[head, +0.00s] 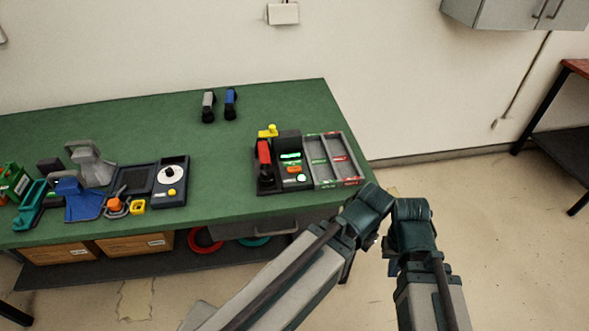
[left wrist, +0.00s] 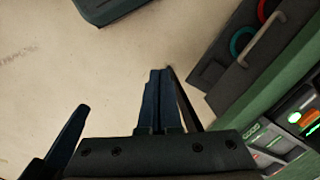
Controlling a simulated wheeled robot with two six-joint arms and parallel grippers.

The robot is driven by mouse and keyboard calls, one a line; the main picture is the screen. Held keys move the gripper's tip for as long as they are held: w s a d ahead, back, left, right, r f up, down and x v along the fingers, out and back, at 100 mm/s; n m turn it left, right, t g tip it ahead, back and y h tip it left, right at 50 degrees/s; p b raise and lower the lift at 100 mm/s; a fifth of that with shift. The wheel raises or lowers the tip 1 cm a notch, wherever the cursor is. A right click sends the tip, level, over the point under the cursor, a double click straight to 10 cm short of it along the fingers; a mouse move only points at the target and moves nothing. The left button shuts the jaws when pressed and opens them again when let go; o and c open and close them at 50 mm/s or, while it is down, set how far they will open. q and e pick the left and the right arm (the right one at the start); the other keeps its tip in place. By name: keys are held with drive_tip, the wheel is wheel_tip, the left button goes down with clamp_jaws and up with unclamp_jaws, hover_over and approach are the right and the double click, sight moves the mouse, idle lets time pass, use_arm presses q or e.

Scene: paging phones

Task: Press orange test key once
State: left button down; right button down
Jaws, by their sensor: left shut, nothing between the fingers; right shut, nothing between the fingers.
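The orange key (head: 294,169) is a small orange block on the dark paging phone (head: 283,186), below a lit green display (head: 291,156). My right gripper (head: 387,246) is shut and empty, off the bench's right front corner and well apart from the key. My left gripper (left wrist: 157,74) is shut and empty in the left wrist view, above bare floor. In the head view my left fingers are hidden behind the wrist.
The green bench (head: 200,131) has free room behind the phone. A tray (head: 330,157) with compartments adjoins the phone's right. A device with a white dial (head: 171,175) and several tools stand left. Two small handhelds (head: 230,104) stand at the back.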

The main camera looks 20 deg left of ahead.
idle(0.8)
use_arm(q)
wheel_tip(320, 180, up, 9)
drive_tip(key=n+t+h+p, duration=0.3)
drive_tip(key=n+t, duration=0.6)
drive_tip(key=n, duration=0.1)
hover_over(293, 171)
drive_tip(key=shift+a+r, duration=0.1)
drive_tip(key=shift+b, duration=0.3)
wheel_tip(293, 171, down, 9)
drive_tip(key=b, duration=0.8)
drive_tip(key=shift+b, duration=0.3)
